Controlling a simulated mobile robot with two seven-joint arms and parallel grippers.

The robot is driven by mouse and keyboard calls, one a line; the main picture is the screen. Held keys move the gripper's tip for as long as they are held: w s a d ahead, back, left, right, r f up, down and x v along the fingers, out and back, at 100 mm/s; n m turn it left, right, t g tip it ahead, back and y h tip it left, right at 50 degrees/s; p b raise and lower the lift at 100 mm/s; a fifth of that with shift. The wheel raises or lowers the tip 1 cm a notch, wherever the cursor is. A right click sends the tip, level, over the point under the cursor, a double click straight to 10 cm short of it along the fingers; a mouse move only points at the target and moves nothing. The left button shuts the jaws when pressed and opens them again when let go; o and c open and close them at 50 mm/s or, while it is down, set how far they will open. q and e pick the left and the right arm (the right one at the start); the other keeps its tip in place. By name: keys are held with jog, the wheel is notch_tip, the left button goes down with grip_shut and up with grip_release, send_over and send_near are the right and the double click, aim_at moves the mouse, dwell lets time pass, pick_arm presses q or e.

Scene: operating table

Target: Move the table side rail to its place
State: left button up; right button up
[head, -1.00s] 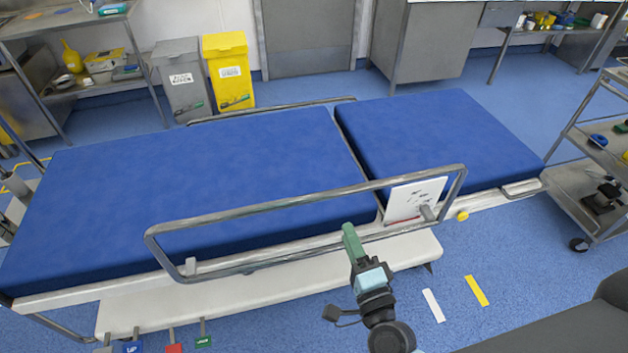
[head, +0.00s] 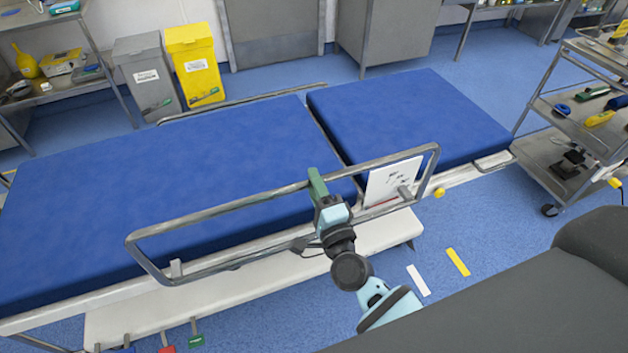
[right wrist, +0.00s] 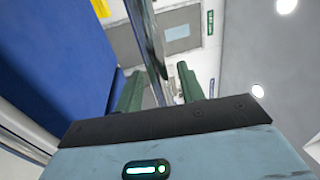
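The table side rail (head: 225,203) is a grey metal tube loop on the near long side of the blue operating table (head: 150,170). It stands raised, its top bar above the mattress edge. My right gripper (head: 317,183) is at the top bar, right of its middle. In the right wrist view the green fingers of my right gripper (right wrist: 160,90) are apart, with the metal rail (right wrist: 147,40) passing between them. A gap shows beside the rail, so the gripper looks open around it. My left gripper is not in view.
A white card (head: 392,182) is at the rail's right end, near a yellow knob (head: 438,193). A steel cart (head: 575,130) stands at the right. Grey (head: 148,78) and yellow (head: 196,65) bins stand behind the table. Floor with white and yellow strips (head: 457,262) is clear.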

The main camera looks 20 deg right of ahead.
jog(key=shift+w+r, duration=0.1)
jog(key=shift+w, duration=0.4)
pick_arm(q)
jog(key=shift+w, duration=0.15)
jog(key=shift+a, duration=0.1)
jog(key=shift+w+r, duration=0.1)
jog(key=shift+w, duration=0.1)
pick_arm(e)
grip_shut()
